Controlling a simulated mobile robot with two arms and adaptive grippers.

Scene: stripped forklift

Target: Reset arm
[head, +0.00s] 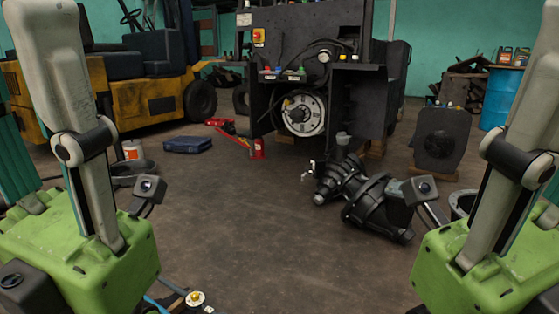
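My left arm (55,70) comes down along the left edge of the head view, and my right arm (535,110) along the right edge. Both hang folded beside green housings at the bottom corners. I cannot make out the fingers of either gripper, so neither gripper shows. No object is visibly held. A stripped forklift (320,75) stands at the back centre, a dark body with a round wheel hub (303,114) exposed.
A dark gearbox-like part (375,205) lies on the floor right of centre. A red jack (257,148) and a blue case (188,145) lie further back. A yellow forklift (140,85) stands back left, a blue barrel (500,98) back right. The middle floor is clear.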

